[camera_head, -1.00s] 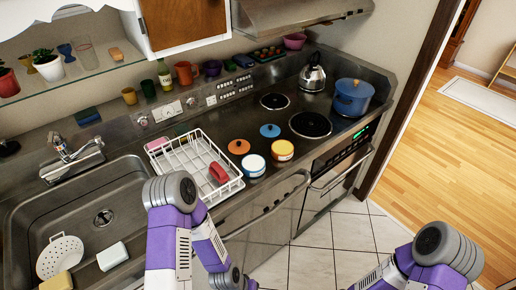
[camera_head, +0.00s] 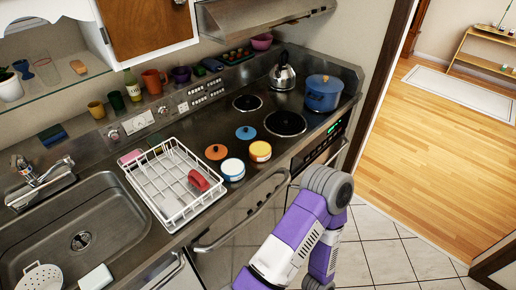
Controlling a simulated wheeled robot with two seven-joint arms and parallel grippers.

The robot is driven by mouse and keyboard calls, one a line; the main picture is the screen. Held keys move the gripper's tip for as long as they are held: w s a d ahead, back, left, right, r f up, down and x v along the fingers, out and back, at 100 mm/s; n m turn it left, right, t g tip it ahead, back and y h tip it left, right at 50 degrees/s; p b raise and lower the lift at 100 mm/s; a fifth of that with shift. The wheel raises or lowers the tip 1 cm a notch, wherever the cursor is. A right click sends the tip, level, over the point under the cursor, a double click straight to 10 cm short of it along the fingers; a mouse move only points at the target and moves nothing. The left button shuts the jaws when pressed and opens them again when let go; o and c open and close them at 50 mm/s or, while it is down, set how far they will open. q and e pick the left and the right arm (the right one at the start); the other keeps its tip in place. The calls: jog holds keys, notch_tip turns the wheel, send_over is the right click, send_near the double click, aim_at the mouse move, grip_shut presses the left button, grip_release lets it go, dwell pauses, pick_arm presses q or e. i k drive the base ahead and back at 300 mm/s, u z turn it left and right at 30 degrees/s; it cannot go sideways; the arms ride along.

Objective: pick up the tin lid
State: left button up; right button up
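Two flat round lids with small knobs lie on the steel counter left of the hob: an orange lid (camera_head: 216,152) and a blue lid (camera_head: 245,132). In front of them stand a white tin with a blue band (camera_head: 233,170) and a yellow-orange tin with a white band (camera_head: 260,151). Which lid is the tin lid I cannot tell. One of my purple and white arms rises from the bottom, right of the tins, with its grey joint in front of the oven. Neither gripper is in view.
A white dish rack (camera_head: 163,195) holding a red item (camera_head: 198,181) stands left of the tins. The hob (camera_head: 310,131) carries a blue pot (camera_head: 323,95) and a kettle (camera_head: 283,72). The sink (camera_head: 110,225) is at left. Tiled floor is free at right.

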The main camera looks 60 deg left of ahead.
aim_at(214, 153)
jog(key=z, duration=0.05)
jog(key=i, duration=1.05)
jog(key=u, duration=1.6)
